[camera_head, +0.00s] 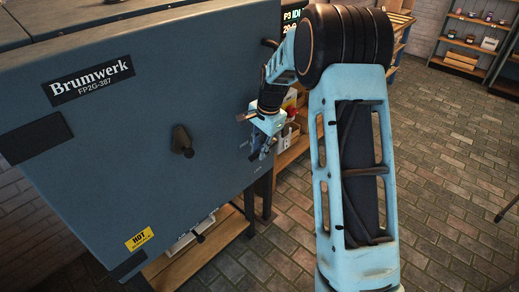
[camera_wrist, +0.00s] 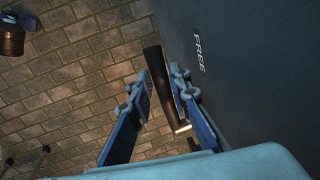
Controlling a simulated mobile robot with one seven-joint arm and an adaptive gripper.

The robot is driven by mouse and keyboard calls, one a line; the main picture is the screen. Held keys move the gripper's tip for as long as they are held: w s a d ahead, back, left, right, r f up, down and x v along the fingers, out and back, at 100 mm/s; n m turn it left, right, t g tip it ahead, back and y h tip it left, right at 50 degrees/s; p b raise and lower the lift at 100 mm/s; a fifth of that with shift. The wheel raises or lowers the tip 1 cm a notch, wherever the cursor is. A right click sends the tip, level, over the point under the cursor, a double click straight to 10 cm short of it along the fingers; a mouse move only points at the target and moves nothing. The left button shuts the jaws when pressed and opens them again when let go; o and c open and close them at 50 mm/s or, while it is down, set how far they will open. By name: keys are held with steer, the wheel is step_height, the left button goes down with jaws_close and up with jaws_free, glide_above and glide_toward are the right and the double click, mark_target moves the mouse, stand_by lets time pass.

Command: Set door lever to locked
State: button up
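The blue-grey door (camera_head: 110,115) marked "Brumwerk" fills the left of the head view. My gripper (camera_head: 262,152) is at its right edge; the lever cannot be made out there. In the wrist view my gripper (camera_wrist: 160,73) is open, with one finger on each side of a dark bar, which looks like the door lever (camera_wrist: 165,85). I cannot tell whether either finger touches it. The word "FREE" (camera_wrist: 199,52) is on the door face (camera_wrist: 250,80) beside the lever. No "locked" mark is visible.
A dark knob (camera_head: 182,142) sticks out from the door's middle. A yellow "HOT" label (camera_head: 139,239) is near its lower edge. Wooden shelving (camera_head: 290,150) stands behind my gripper. The brick floor (camera_head: 450,190) at the right is mostly clear.

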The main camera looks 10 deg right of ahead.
jaws_close()
